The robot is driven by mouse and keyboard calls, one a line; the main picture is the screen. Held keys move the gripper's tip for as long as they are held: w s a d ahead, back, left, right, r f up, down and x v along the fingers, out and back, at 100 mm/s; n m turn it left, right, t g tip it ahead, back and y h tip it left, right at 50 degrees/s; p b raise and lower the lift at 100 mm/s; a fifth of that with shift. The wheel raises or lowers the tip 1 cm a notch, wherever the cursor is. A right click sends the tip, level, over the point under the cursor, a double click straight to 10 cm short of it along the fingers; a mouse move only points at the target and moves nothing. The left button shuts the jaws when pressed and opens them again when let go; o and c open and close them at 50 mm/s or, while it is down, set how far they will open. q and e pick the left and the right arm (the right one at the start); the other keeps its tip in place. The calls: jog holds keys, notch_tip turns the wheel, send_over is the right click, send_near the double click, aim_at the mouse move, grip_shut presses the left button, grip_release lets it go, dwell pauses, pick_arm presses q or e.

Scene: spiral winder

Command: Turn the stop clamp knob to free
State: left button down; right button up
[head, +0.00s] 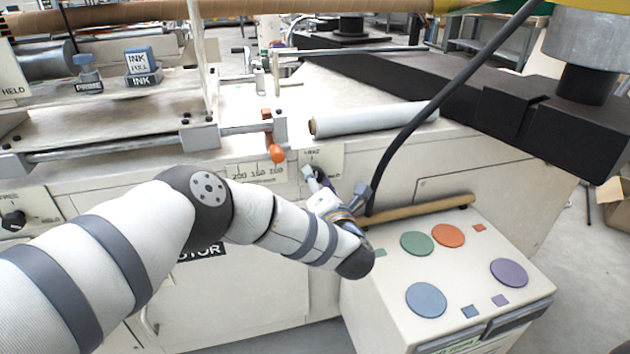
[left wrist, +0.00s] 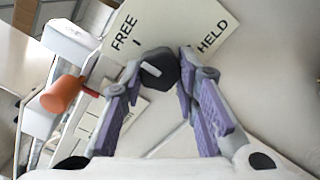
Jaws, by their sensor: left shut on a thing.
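The stop clamp knob (left wrist: 160,68) is dark and faceted with a white mark on its face, in the left wrist view. It sits at the lower edge of a cream plate (left wrist: 175,30) lettered FREE on the left and HELD on the right. The white mark lies toward the knob's left side, on the FREE side. My left gripper (left wrist: 160,73) has its purple-padded fingers on both sides of the knob, shut on it. In the head view my left gripper (head: 314,180) is at the machine's front panel, and my arm and hand mostly hide the knob. My right gripper is not in view.
An orange-tipped lever (head: 277,153) sticks out just left of and above my gripper; it also shows in the wrist view (left wrist: 62,97). A white roll (head: 370,118) lies on the machine top. A control box (head: 470,265) with coloured discs stands to the right, near a black cable (head: 425,110).

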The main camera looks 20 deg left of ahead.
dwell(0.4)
pick_arm(q)
jog(key=c, duration=1.2)
grip_release()
jog(key=shift+c, duration=0.2)
jog(key=v, duration=1.2)
jog(key=shift+d, duration=0.1)
